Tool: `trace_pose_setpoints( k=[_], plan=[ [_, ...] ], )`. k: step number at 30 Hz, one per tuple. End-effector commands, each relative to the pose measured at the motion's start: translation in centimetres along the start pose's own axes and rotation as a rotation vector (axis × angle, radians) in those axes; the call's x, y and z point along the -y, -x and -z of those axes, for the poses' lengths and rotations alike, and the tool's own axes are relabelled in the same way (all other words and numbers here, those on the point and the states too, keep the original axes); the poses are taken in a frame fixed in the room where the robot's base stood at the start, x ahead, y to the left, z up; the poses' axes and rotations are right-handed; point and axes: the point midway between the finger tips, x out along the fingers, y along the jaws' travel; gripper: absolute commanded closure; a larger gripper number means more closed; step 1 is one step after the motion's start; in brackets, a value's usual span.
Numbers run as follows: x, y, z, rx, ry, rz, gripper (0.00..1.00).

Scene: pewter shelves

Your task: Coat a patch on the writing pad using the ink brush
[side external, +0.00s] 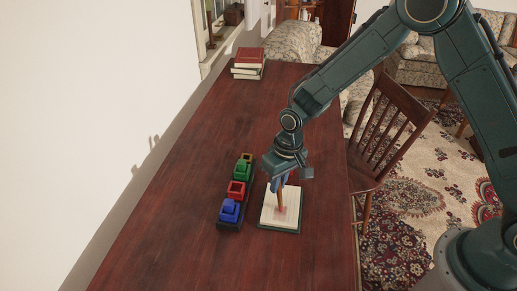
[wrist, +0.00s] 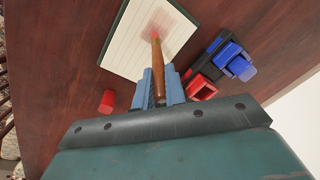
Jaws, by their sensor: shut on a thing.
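The writing pad (side external: 268,218) lies flat on the table, cream with ruled lines; it also shows in the wrist view (wrist: 125,50). My gripper (side external: 279,184) is above the pad, its blue fingers (wrist: 160,90) shut on the ink brush (wrist: 157,75). The brush has a brown wooden handle and a red tip pointing down at the pad. A faint red patch (wrist: 163,20) shows on the paper around the tip. The tip appears to be at the paper, though exact contact is hard to tell. The brush also shows in the side view (side external: 281,203).
Books (side external: 248,63) lie at the far end.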

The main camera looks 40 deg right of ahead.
Motion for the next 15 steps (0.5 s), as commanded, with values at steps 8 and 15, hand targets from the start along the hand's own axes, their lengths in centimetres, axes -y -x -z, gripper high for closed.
trace_pose_setpoints(
  k=[8, 15],
  plan=[
    [2.0, -0.1, -1.7, 0.002, 0.004, 0.001, 1.00],
    [3.2, 0.3, -2.7, -0.001, 0.000, 0.002, 1.00]
  ],
)
